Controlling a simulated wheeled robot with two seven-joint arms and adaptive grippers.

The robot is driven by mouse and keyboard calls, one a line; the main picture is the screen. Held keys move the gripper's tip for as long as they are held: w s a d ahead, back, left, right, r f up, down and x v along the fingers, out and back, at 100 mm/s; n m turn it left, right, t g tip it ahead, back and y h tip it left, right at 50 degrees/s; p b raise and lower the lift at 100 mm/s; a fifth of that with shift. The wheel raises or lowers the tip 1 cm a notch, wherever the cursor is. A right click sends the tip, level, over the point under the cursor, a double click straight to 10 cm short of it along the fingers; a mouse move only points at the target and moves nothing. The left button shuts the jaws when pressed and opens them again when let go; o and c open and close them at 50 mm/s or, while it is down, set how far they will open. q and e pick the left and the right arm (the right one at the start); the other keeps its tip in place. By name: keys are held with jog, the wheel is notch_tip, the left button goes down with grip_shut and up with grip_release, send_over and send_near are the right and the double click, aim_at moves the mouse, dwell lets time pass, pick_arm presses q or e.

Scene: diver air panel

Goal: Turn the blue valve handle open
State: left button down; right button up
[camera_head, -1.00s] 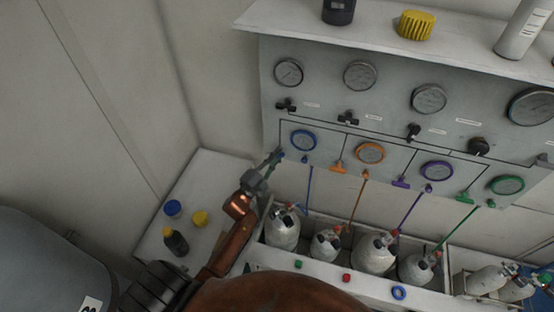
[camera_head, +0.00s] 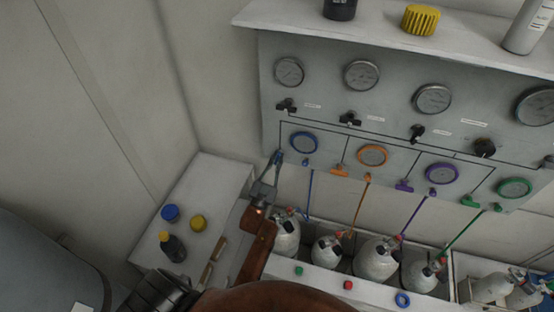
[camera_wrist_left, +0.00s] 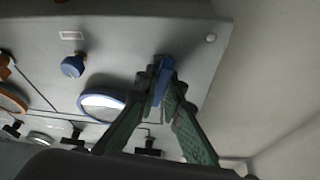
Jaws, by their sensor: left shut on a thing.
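The blue valve handle (camera_head: 279,157) is on the lower left of the grey panel (camera_head: 330,72), left of the blue-rimmed gauge (camera_head: 303,143). My left gripper (camera_head: 273,169) reaches up to it from below and is shut on it. In the left wrist view the blue handle (camera_wrist_left: 165,78) shows between the two green-padded fingertips (camera_wrist_left: 164,90), partly covered by them. The blue-rimmed gauge also shows there (camera_wrist_left: 101,104). How far the handle is turned cannot be told. My right gripper is in neither view now.
Orange (camera_head: 339,172), purple (camera_head: 404,185) and green handles (camera_head: 470,200) line the panel to the right. Hoses run down to several gas cylinders (camera_head: 377,258) in a trough below. A side counter (camera_head: 207,178) holds two caps and a dark bottle (camera_head: 172,247).

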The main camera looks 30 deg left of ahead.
aim_at(281, 131)
pick_arm(q)
jog(key=shift+n+y, duration=0.3)
jog(key=shift+n, duration=0.4)
jog(key=c, duration=2)
grip_release()
jog(key=shift+c, duration=0.2)
notch_tip(281, 131, up, 10)
